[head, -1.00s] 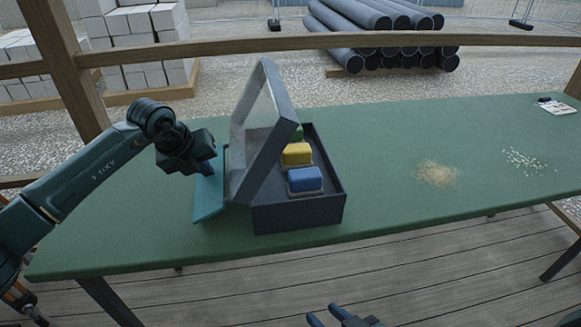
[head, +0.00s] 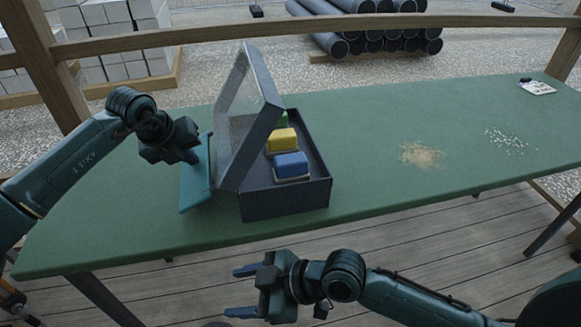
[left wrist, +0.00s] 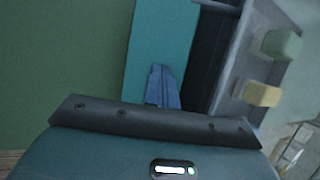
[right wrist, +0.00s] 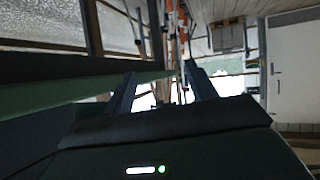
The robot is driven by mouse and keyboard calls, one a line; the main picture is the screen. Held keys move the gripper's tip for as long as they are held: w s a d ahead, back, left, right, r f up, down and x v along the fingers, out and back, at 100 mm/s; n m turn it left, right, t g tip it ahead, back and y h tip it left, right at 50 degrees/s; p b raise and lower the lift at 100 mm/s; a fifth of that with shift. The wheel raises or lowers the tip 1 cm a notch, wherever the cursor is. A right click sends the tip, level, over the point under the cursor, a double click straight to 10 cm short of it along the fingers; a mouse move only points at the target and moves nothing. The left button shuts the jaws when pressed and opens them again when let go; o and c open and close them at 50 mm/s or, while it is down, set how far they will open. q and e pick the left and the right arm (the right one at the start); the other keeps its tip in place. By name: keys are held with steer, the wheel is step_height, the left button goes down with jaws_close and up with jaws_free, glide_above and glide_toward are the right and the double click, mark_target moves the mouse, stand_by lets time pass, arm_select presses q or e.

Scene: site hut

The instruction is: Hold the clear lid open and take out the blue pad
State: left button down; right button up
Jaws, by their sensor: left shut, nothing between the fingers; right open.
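The clear lid (head: 237,118) has a dark frame and stands tilted open on the left side of a dark box (head: 284,201). The blue pad (head: 291,165) sits in the box's near compartment, in front of a yellow pad (head: 282,140) and a mostly hidden green pad (head: 281,119). My left gripper (head: 192,157) is shut and empty, left of the lid, above a teal flap (head: 196,184) beside the box. Its closed fingers show over the teal surface in the left wrist view (left wrist: 163,85). My right gripper (head: 240,292) is open and empty, below and in front of the table edge.
The green table (head: 370,180) is clear right of the box except for a sandy patch (head: 422,155), scattered pale bits (head: 507,141) and a small card (head: 537,87). A wooden rail (head: 330,27) runs behind the table. The table's front edge lies between my right gripper and the box.

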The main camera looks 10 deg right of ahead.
steer(key=w+d+r+n+g+h, duration=0.2)
steer(key=d, duration=0.5)
steer(key=w+d+r+n+g+h, duration=0.2)
steer(key=d, duration=0.5)
steer(key=w+d+r+n+g+h, duration=0.2)
steer(key=d+r+g+h, duration=0.1)
steer(key=d, duration=0.4)
steer(key=w+d+r+m+t+h, duration=0.2)
steer(key=w+d+r+m, duration=0.2)
steer(key=w+r+m, duration=0.25)
step_height(320, 180, up, 9)
steer(key=n, duration=0.4)
glide_above(291, 158)
steer(key=d, duration=0.2)
steer(key=shift+m+t, duration=0.25)
steer(key=shift+t, duration=0.15)
steer(key=shift+a+f, duration=0.35)
steer(key=shift+f, duration=1.5)
steer(key=shift+a+f, duration=0.35)
steer(key=shift+f, duration=1.5)
steer(key=shift+a+f, duration=0.35)
steer(key=shift+f, duration=1.5)
